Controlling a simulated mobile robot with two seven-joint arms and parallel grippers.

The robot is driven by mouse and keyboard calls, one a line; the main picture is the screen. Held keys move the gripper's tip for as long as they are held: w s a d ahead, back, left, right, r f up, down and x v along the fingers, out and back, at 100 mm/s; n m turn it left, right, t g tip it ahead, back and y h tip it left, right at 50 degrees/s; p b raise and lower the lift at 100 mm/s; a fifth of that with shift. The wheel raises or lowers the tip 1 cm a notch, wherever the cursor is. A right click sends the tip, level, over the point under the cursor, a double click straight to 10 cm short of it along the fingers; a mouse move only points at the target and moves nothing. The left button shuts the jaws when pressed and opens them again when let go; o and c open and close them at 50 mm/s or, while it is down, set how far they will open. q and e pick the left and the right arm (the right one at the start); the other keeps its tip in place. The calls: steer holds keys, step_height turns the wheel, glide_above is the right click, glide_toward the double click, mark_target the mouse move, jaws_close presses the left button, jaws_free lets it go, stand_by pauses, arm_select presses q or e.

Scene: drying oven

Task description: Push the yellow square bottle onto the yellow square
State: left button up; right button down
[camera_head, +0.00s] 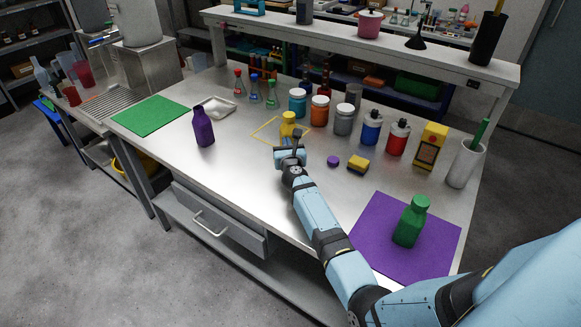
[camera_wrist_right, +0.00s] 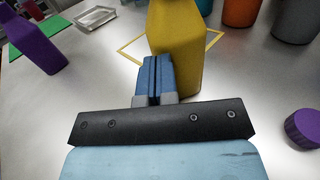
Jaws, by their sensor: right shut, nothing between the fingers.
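The yellow square bottle (camera_head: 288,124) stands upright on the steel table, and it also fills the top middle of the right wrist view (camera_wrist_right: 180,40). The yellow square (camera_head: 262,128) is a thin outline on the table; the bottle stands at its right part and hides some of it. The outline shows on both sides of the bottle in the right wrist view (camera_wrist_right: 131,48). My right gripper (camera_head: 291,139) is shut and empty, its fingertips (camera_wrist_right: 152,68) right at the near side of the bottle. I cannot tell whether they touch. My left gripper is not in view.
Behind are an orange jar (camera_head: 319,111) and other containers. A purple cap (camera_head: 333,161) and sponge (camera_head: 358,165) lie right. A green bottle (camera_head: 411,222) stands on a purple mat (camera_head: 380,240).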

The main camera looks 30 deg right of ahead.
steer(key=b+x, duration=0.2)
steer(key=x, duration=0.1)
steer(key=b+x, duration=0.2)
steer(key=x, duration=0.2)
steer(key=b+x, duration=0.2)
steer(key=x, duration=0.2)
steer(key=shift+f+b, duration=0.25)
steer(key=shift+b, duration=0.1)
steer(key=shift+w+d+r, duration=0.15)
steer(key=shift+w+r, duration=0.05)
steer(key=shift+w, duration=0.2)
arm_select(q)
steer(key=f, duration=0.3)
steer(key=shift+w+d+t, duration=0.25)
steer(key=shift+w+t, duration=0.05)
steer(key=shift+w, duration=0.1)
arm_select(e)
steer(key=shift+r, duration=0.1)
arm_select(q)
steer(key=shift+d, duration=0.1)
arm_select(e)
steer(key=shift+s, duration=0.1)
